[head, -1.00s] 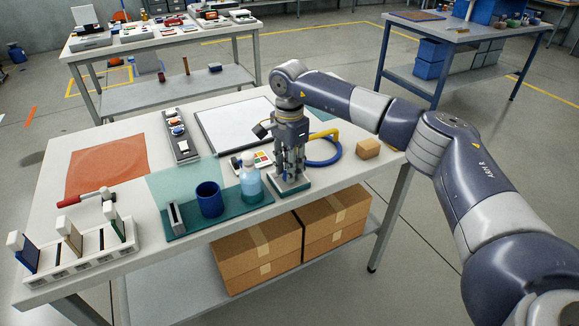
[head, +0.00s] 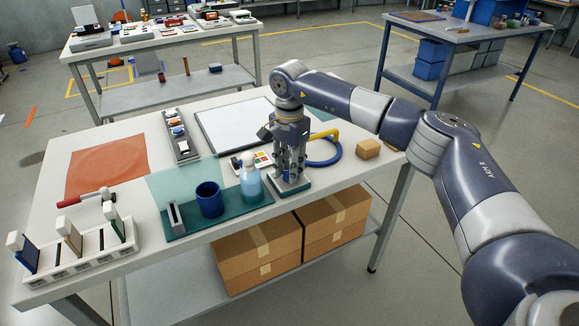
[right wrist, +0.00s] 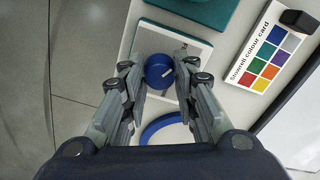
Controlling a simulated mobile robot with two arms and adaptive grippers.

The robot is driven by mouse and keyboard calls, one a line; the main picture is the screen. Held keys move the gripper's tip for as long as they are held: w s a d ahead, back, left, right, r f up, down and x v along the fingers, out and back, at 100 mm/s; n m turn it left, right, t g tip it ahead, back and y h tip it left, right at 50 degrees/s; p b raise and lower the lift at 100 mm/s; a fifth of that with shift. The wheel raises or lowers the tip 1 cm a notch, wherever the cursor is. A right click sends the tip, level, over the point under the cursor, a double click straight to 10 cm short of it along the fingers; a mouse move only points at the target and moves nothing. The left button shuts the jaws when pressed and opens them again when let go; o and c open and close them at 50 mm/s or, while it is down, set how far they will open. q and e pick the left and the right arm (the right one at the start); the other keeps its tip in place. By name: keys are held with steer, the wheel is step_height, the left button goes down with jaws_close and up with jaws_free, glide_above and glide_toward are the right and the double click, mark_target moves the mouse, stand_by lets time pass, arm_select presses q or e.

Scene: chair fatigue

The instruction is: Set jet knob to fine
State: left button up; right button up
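The jet knob (right wrist: 156,67) is a round blue knob with a short white mark on its top, seen in the right wrist view. It sits on a white plate with a dark green edge (right wrist: 198,47). My right gripper (right wrist: 161,76) points straight down over it, with a finger on each side, close against the knob. The fingers look shut on it. In the head view the right gripper (head: 290,172) stands over the plate (head: 291,187) at the table's front edge, and the knob is hidden there. Markings around the knob are too small to read. My left gripper is not in view.
A spray bottle (head: 250,178) and a blue cup (head: 209,199) stand on a green mat left of the gripper. A colour card (right wrist: 265,58) lies behind it.

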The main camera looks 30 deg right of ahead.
steer(key=o, duration=0.3)
steer(key=shift+o, duration=0.2)
step_height(320, 180, up, 12)
stand_by(0.4)
steer(key=shift+s+f, duration=0.1)
stand_by(0.3)
